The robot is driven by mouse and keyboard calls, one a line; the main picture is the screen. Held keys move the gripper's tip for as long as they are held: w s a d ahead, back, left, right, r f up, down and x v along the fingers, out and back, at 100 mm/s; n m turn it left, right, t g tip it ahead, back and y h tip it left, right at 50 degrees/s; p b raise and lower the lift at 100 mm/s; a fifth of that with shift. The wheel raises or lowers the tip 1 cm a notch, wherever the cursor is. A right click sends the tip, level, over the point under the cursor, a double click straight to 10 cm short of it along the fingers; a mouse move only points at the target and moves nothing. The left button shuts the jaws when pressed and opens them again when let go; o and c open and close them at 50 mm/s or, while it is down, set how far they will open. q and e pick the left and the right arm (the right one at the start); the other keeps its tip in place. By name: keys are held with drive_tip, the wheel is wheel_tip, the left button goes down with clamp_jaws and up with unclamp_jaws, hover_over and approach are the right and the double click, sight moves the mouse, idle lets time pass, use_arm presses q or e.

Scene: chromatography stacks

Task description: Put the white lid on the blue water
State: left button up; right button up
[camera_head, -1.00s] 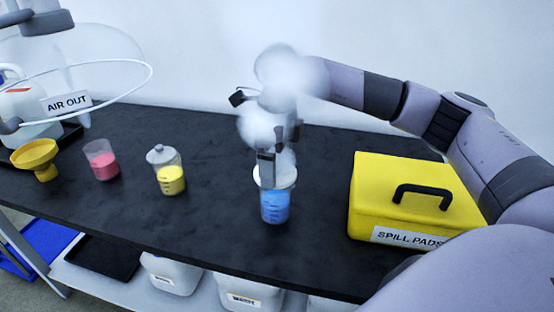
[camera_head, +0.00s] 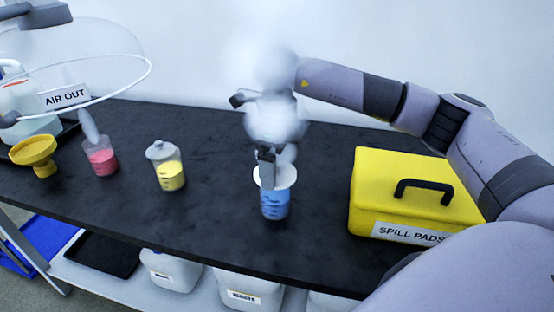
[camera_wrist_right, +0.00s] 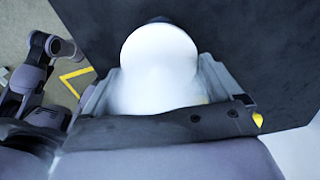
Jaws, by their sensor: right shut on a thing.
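The blue water is in a clear beaker (camera_head: 274,205) at the middle of the black bench. The white lid (camera_head: 286,178) is a pale disc at the beaker's mouth; I cannot tell whether it is fully seated. My right gripper (camera_head: 266,155) points down from above, shut on the lid, with its fingertips just over the disc. White vapour-like blur hides much of the hand. In the right wrist view, a white rounded shape (camera_wrist_right: 160,58) fills the space between the fingers. My left gripper is not in view.
A yellow spill-pads box (camera_head: 405,195) stands right of the blue beaker. To the left are a lidded beaker of yellow liquid (camera_head: 171,176), a beaker of pink liquid (camera_head: 103,162) and a yellow funnel (camera_head: 34,152). The bench front edge is near.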

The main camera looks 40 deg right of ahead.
drive_tip(key=shift+f, duration=0.1)
idle(0.3)
drive_tip(key=shift+f, duration=0.45)
drive_tip(key=o, duration=0.7)
drive_tip(key=shift+r, duration=0.2)
drive_tip(key=shift+r+p, duration=2.45)
drive_tip(key=shift+r, duration=0.95)
